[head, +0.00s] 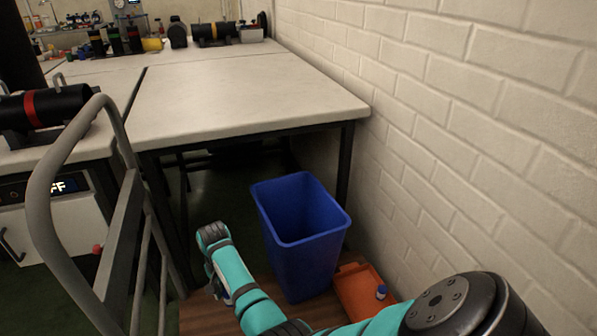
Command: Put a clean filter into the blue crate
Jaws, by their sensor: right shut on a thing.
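The blue crate (296,240) is a tall, open bin standing on the brown floor in front of the far table. My right gripper (217,290) is mostly hidden behind my teal arm, low and to the left of the crate, apart from it. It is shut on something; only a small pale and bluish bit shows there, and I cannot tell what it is. My left gripper is out of view.
The orange tray (360,290) lies right of the crate, near the white brick wall (450,130). A grey rail (52,190) stands at the left. The near part of the white table (240,95) is clear; dark cylinders (212,33) stand at its back.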

